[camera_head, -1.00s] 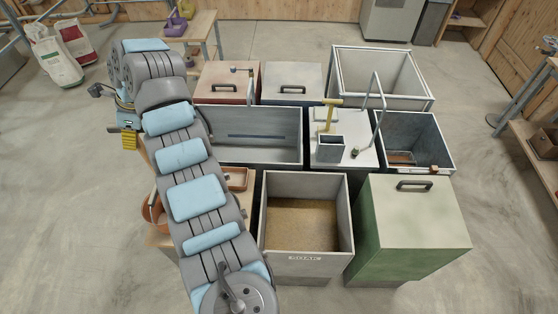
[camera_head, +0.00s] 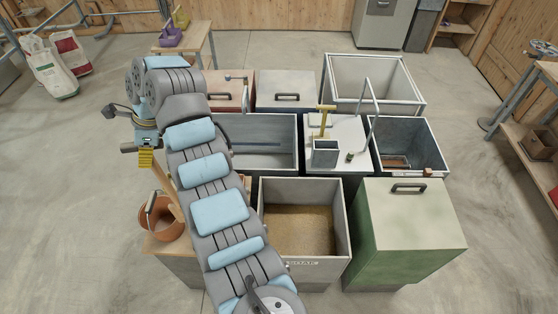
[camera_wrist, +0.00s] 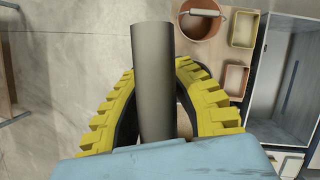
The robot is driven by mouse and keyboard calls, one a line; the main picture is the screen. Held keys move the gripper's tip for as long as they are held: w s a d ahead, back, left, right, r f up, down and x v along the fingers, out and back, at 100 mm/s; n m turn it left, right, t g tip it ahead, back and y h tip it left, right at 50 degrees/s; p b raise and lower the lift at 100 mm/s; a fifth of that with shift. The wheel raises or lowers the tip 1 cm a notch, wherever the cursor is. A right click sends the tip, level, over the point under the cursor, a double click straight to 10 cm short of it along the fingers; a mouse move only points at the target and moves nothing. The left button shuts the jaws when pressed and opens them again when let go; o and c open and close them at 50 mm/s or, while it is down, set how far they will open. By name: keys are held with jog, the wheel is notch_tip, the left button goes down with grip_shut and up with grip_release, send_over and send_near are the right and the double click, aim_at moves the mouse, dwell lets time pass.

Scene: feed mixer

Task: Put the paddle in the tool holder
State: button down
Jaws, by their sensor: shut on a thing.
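The paddle's shaft (camera_wrist: 153,85) is a long plain cylinder between the yellow toothed fingers of my gripper (camera_wrist: 160,110) in the wrist view. In the head view my gripper (camera_head: 146,158) is at the left, above the floor near the low bench, and a tan wooden length of the paddle (camera_head: 168,188) slants down from it behind my arm. The paddle's lower end is hidden. The tool holder (camera_head: 325,154) appears to be the small open grey box on the white-topped unit, right of centre, well apart from my gripper.
An orange bucket (camera_head: 160,216) stands on the low bench below my gripper. Between it and the holder are an open mixing trough (camera_head: 262,120) and a bin of grain (camera_head: 300,180). A tall curved pipe (camera_head: 371,100) rises right of the holder. A green lidded bin (camera_head: 410,225) stands front right.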

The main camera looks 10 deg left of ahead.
jog(key=d+f+n+g+h, duration=0.1)
jog(key=d+f+n, duration=0.3)
jog(key=d, duration=0.9)
jog(key=s+d+f+n+h, duration=0.1)
jog(key=d+f+n, duration=0.3)
jog(key=d, duration=0.8)
jog(key=s+d+f+n+g+h, duration=0.1)
jog(key=d+f+n, duration=0.4)
jog(key=d, duration=0.8)
jog(key=shift+d+f+g+h, duration=0.15)
jog(key=shift+d+g+h, duration=0.15)
jog(key=shift+h, duration=0.2)
jog(key=shift+s+f, duration=0.1)
